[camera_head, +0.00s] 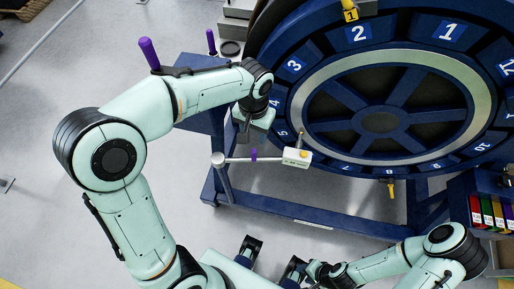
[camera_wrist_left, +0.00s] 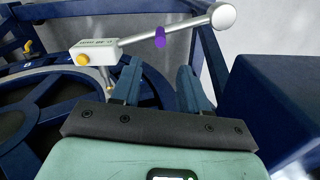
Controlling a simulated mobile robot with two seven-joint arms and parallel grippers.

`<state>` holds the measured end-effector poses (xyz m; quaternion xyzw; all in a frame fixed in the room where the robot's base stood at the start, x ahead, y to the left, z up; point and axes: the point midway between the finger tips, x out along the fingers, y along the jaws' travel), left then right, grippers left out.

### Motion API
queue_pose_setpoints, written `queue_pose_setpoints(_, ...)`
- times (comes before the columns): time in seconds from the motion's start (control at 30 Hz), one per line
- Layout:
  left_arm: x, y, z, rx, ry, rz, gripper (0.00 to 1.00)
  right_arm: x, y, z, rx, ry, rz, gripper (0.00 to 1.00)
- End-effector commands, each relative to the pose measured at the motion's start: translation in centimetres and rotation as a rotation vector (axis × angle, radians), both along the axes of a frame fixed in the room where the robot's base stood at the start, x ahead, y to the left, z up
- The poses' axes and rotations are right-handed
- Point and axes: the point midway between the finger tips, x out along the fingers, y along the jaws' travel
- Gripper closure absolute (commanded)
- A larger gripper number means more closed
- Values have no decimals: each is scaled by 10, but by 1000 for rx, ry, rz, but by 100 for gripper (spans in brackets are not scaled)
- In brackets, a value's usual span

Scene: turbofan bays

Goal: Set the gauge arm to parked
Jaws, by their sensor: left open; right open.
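A purple band (camera_head: 253,155) sits midway along the rod. In the left wrist view the band (camera_wrist_left: 160,37) lies just beyond and between the fingertips of my left gripper (camera_wrist_left: 160,70), which is open and empty. In the head view my left gripper's fingers are largely hidden above the rod. My right gripper (camera_head: 271,258) is open and empty at the bottom centre.
The engine ring (camera_head: 324,65) with numbered bays fills the upper right. Its blue stand frame (camera_head: 290,208) runs below the gauge arm. Purple handles (camera_head: 149,53) stand at the upper left. Coloured binders (camera_head: 488,212) are at the right. Grey floor on the left is clear.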

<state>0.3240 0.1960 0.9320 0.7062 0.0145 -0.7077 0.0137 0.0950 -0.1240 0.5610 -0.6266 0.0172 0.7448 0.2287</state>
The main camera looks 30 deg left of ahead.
Motion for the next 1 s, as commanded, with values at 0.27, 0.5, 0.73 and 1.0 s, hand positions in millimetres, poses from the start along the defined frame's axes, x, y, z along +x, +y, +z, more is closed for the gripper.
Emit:
queue_pose_setpoints(0.27,-2,0,-61,1,8,0,56,-4,0,-10,-1,5,0,57)
queue_pose_setpoints(0.5,-2,0,-103,0,6,0,56,-5,0,-15,0,7,0,57)
queue_pose_setpoints(0.73,-1,0,-121,-1,4,0,56,-5,0,-17,0,7,0,57)
queue_pose_setpoints(1.0,-1,0,-122,-1,3,0,56,-5,0,-17,0,7,0,57)
